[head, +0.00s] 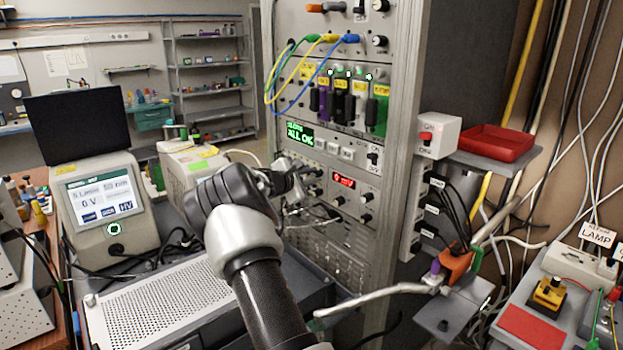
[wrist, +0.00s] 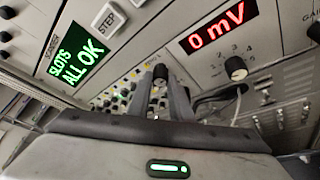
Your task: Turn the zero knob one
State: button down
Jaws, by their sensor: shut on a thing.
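My gripper (wrist: 160,84) is at the rack's front panel, with its two fingers closed around a small dark knob (wrist: 160,72) below and left of the red "0 mV" display (wrist: 217,27). The fingers hide most of this knob, and I cannot read its label, so I cannot confirm that it is the zero knob. In the head view my gripper (head: 299,184) reaches the panel left of the red display (head: 343,181). A black knob (wrist: 235,68) with numbers around it sits to the right of the fingers, apart from them.
The green "ALL OK" display (head: 300,134) is above my gripper. Coloured cables (head: 305,75) hang higher on the rack. A grey perforated box (head: 160,305) lies below my arm. A monitor unit (head: 101,202) stands at left, and a red tray (head: 497,142) at right.

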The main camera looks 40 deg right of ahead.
jog(key=b, duration=0.4)
jog(key=shift+f+m, duration=0.4)
jog(key=shift+r+t+b, duration=0.3)
jog(key=shift+b, duration=0.05)
jog(key=c, duration=1.6)
grip_release()
jog(key=shift+a, duration=0.1)
jog(key=b+v, duration=0.1)
jog(key=v, duration=1.6)
jog(key=shift+a, duration=0.2)
